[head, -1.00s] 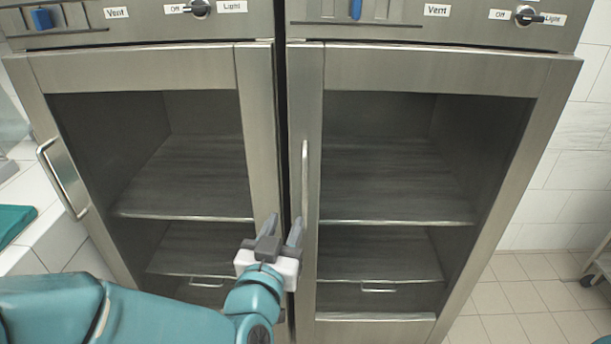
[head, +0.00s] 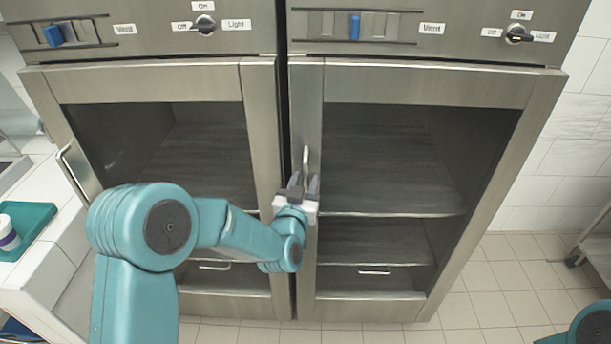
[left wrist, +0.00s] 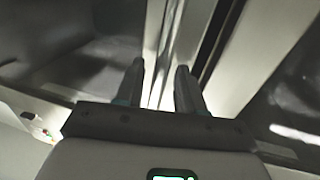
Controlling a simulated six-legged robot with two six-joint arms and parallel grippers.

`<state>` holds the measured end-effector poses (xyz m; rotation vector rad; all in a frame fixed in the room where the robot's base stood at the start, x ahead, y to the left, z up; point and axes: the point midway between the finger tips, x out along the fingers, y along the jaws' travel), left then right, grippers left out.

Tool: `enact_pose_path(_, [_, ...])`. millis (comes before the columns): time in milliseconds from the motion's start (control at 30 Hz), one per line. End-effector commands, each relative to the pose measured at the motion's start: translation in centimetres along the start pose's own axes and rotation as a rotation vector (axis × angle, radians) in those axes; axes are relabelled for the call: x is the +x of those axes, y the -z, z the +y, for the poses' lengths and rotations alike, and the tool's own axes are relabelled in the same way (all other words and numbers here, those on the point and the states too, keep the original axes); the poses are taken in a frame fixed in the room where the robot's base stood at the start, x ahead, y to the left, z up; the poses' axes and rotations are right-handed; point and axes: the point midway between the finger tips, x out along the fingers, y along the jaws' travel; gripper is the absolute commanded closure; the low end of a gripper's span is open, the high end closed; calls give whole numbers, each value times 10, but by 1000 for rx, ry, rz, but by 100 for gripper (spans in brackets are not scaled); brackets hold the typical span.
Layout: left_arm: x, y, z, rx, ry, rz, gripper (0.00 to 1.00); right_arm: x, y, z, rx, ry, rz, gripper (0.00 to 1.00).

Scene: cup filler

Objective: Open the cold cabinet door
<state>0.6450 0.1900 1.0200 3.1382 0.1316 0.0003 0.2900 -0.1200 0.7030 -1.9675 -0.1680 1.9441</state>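Two steel cabinets with glazed doors stand side by side in the head view. The right cabinet door (head: 307,100) is shut and has an upright bar handle (head: 305,158) on its left edge. The left cabinet door (head: 259,120) is also shut, with its handle (head: 72,172) at its far left edge. No label shows which cabinet is cold. My left gripper (head: 303,183) is at the lower part of the right door's handle. Its fingers are apart, one on each side of the bar; in the left wrist view (left wrist: 160,82) a gap shows between them. My right gripper is out of view.
Control panels with knobs (head: 204,26) and blue sliders run above the doors. A white counter (head: 40,255) with a teal tray (head: 40,215) and a cup (head: 7,234) is at the left. The tiled floor (head: 505,280) at the right is clear up to a metal rack (head: 597,245).

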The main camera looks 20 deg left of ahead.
Motion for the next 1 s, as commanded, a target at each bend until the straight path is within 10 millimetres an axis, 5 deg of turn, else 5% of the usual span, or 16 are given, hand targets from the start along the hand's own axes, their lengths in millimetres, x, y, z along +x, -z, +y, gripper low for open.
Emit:
enact_pose_path(367, [8, 0, 0, 0, -1, 0, 62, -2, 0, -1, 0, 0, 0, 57])
enact_pose_path(500, [8, 0, 0, 0, -1, 0, 100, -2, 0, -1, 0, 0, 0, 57])
enact_pose_path(1000, [2, -2, 8, -1, 12, -1, 100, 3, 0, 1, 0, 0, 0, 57])
